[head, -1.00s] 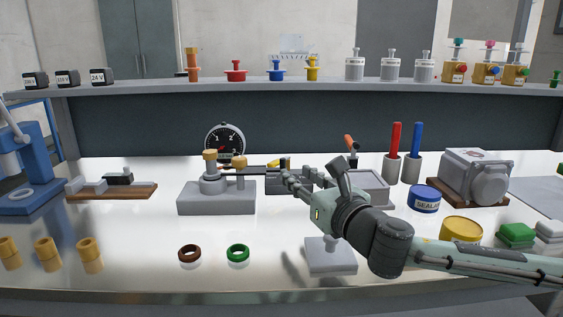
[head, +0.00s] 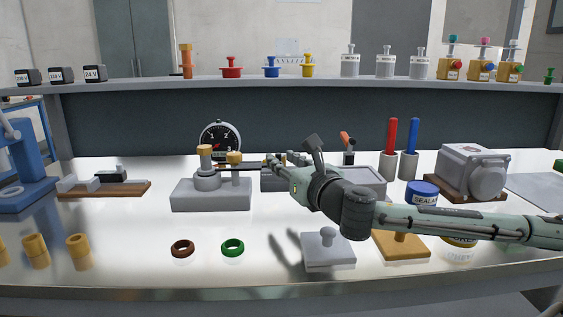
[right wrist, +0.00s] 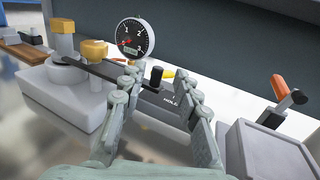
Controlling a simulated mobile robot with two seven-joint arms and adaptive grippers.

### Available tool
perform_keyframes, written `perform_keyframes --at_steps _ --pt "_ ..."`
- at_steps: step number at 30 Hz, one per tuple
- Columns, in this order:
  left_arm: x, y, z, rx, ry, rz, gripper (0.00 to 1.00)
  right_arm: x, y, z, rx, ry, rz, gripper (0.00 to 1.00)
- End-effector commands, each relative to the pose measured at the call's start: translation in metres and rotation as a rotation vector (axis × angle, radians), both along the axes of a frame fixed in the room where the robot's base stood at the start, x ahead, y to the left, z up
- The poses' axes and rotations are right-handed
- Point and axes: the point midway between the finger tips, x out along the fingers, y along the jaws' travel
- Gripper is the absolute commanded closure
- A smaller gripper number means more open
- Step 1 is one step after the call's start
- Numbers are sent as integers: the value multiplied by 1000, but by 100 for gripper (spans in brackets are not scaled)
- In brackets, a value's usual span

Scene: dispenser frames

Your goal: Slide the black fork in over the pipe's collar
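The black fork (right wrist: 80,68) is a thin flat bar that runs beside the brass-topped pipe (head: 205,154) on the grey block (head: 212,196). The pipe's grey collar (head: 207,181) sits low on it; I cannot tell whether the fork's prongs are around it. A second brass knob (head: 235,157) on a stem stands right of the pipe, by the bar. My left gripper is not in view.
A round gauge (head: 220,136) stands behind the block. A grey bin (right wrist: 265,150) stands to the right. Brown (head: 182,248) and green (head: 232,247) rings lie in front.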

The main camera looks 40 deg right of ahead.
Motion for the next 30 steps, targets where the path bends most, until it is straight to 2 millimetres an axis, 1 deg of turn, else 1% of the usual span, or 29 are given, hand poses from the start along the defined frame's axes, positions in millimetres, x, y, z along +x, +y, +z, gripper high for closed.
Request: perform_keyframes --at_steps 5,14,22,30 --pt "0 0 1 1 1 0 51 6 2 1 1 -2 6 68" --pt "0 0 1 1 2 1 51 7 3 0 0 0 8 68" --pt "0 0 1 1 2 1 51 6 3 0 0 -1 8 100" --pt "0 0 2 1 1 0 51 6 3 0 0 -1 8 100"
